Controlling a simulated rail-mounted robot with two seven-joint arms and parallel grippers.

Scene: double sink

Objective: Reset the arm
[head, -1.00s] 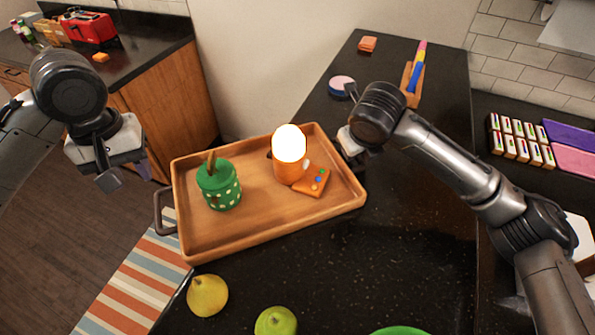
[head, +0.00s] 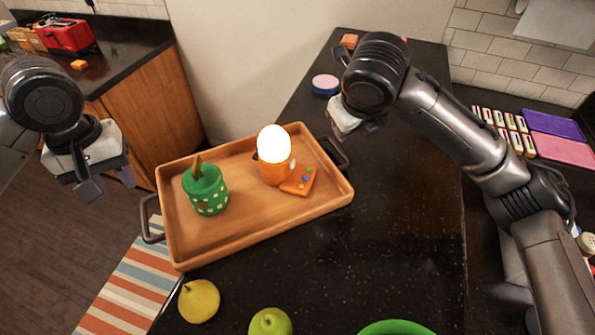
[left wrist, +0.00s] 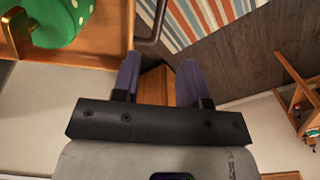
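My left gripper (head: 106,182) hangs in the air left of the wooden tray (head: 240,238), apart from its left handle (head: 151,232). In the left wrist view the two purple fingers of my left gripper (left wrist: 157,75) are spread with nothing between them. My right gripper (head: 360,127) is above the dark counter, just beyond the tray's right handle (head: 338,154) and apart from it. Its fingers are mostly hidden by my wrist, so I cannot tell its opening. The tray holds a green dotted jar (head: 207,193), an orange lamp with a glowing top (head: 275,172) and an orange slab with coloured dots (head: 298,181).
A yellow pear (head: 199,300), a green apple (head: 270,322) and a green bowl (head: 397,328) are at the near counter edge. A round sponge (head: 326,84) lies at the back. Bare counter lies right of the tray. A wooden cabinet (head: 158,105) stands behind my left gripper.

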